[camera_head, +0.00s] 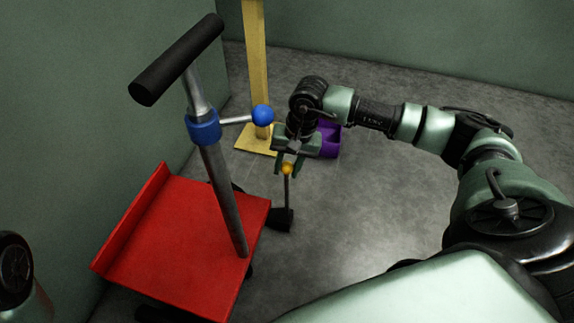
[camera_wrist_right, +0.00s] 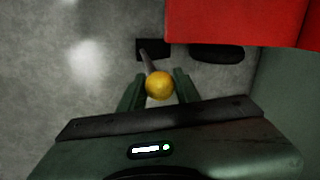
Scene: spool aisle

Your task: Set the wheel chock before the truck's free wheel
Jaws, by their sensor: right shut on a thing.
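The wheel chock is a black block (camera_head: 281,219) with a thin upright rod and a yellow ball (camera_head: 287,168) on top. My right gripper (camera_head: 288,166) is shut on the chock's handle, just at the ball. In the right wrist view the ball (camera_wrist_right: 159,85) sits between the fingers, with the block (camera_wrist_right: 152,48) beyond it. The block is at or close to the floor; I cannot tell if it touches. The red truck (camera_head: 190,240) stands left of it. A dark wheel (camera_wrist_right: 216,52) shows at the truck's edge in the wrist view, with a gap to the block. My left gripper is not in view.
The truck carries a grey post (camera_head: 222,195) with a black handle (camera_head: 177,60) and a lever with a blue ball (camera_head: 263,115). A yellow post (camera_head: 256,70) and a purple object (camera_head: 329,137) stand behind my gripper. The grey floor right of the chock is clear.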

